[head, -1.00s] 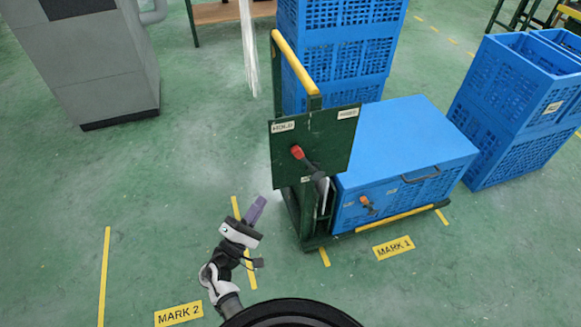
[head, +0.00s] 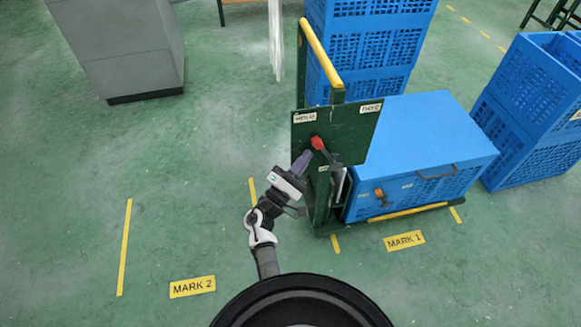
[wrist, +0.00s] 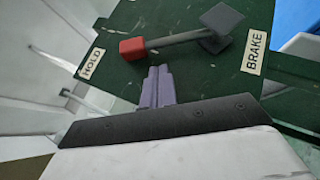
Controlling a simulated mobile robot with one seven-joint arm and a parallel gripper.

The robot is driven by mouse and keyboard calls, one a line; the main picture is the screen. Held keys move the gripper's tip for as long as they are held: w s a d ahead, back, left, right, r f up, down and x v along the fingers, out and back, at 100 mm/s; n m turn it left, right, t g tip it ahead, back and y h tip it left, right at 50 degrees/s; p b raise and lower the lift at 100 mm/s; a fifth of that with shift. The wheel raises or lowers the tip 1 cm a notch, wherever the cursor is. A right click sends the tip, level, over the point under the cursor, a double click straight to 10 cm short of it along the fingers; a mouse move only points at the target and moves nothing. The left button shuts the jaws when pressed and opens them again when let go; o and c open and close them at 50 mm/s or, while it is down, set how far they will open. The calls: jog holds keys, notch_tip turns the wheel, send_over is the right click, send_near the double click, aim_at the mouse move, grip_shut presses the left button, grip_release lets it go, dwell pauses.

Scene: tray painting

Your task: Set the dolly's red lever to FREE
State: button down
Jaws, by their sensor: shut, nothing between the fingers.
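The red lever sits on the green panel (head: 350,135) at the dolly's handle end. Its red knob (head: 317,143) points up and left from its pivot, toward the HOLD label (wrist: 91,63). In the wrist view the knob (wrist: 132,48) lies left of the grey pivot block (wrist: 220,20), and the BRAKE label (wrist: 257,50) is at the right. Another label (head: 371,107) at the panel's upper right is too small to read. My gripper (head: 304,158) is shut and empty, just below and left of the knob. The purple fingertips are close to the lever; I cannot tell whether they touch.
A blue lidded box (head: 425,140) rides on the dolly, whose yellow handle bar (head: 322,52) rises behind the panel. Blue crates (head: 370,50) stand behind, more (head: 530,110) at right. A grey cabinet (head: 125,50) stands at back left. The floor at left is clear.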

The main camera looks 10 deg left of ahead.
aim_at(325, 151)
jog(key=shift+d+r, duration=0.5)
jog(key=shift+d, duration=0.35)
jog(key=shift+r+p, duration=0.15)
jog(key=shift+p, duration=0.25)
